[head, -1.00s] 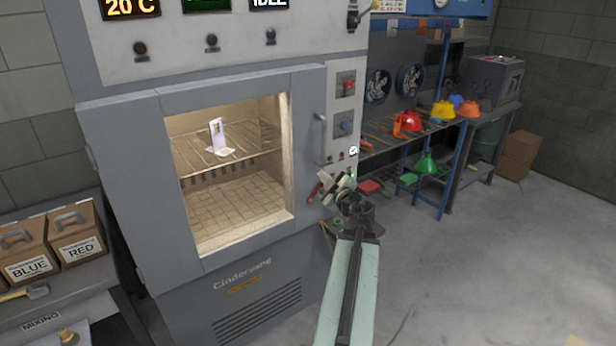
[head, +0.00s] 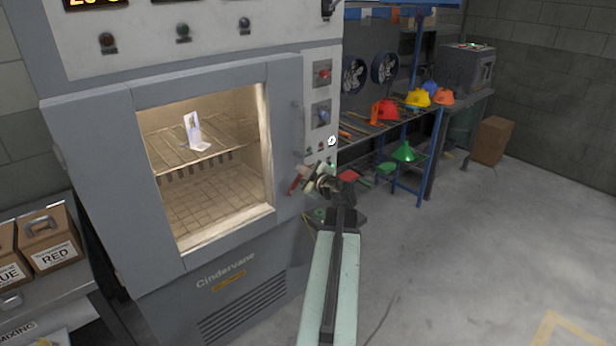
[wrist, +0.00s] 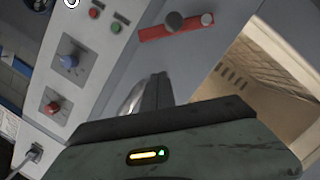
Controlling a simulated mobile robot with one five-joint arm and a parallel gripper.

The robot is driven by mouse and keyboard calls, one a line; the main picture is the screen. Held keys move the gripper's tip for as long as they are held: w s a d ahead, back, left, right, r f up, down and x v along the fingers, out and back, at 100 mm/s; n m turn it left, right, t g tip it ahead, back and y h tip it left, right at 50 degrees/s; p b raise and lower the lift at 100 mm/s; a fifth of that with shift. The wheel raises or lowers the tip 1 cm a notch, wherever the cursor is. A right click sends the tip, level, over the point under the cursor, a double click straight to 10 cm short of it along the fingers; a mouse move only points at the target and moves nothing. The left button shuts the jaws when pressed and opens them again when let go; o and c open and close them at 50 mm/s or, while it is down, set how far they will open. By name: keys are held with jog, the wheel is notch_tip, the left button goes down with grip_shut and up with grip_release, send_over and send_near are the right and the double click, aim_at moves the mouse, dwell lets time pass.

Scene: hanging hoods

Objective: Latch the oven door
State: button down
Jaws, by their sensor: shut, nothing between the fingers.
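The oven door (head: 90,150) is grey with a lit window, and it looks closed or nearly so; I cannot tell whether it sits fully home. A red latch bar (head: 294,183) is at the door's lower right edge. In the wrist view the red latch bar (wrist: 178,29) lies slanted, with a dark round knob and a grey knob on it. My gripper (head: 311,178) is just right of the latch bar in the head view. In the wrist view my gripper's fingers (wrist: 151,94) are together and empty, apart from the bar in the picture. Any contact is unclear.
A control panel (head: 321,100) with a red and a blue knob stands right of the door. A shelf with helmets (head: 388,110) and a green funnel (head: 404,151) is further right. Boxes (head: 48,238) sit on a bench at left. The floor (head: 470,260) at right is clear.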

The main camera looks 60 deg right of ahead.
aim_at(293, 165)
jog(key=b+x, duration=0.1)
jog(key=x, duration=0.3)
jog(key=shift+d+f, duration=0.15)
jog(key=shift+f, duration=0.05)
jog(key=shift+s+d+f+b, duration=0.3)
jog(key=shift+d+f+b, duration=0.25)
jog(key=shift+f+b, duration=0.05)
jog(key=shift+s+d+f+b, duration=0.3)
jog(key=shift+d+f+b, duration=0.25)
jog(key=shift+f, duration=0.05)
jog(key=shift+r, duration=0.1)
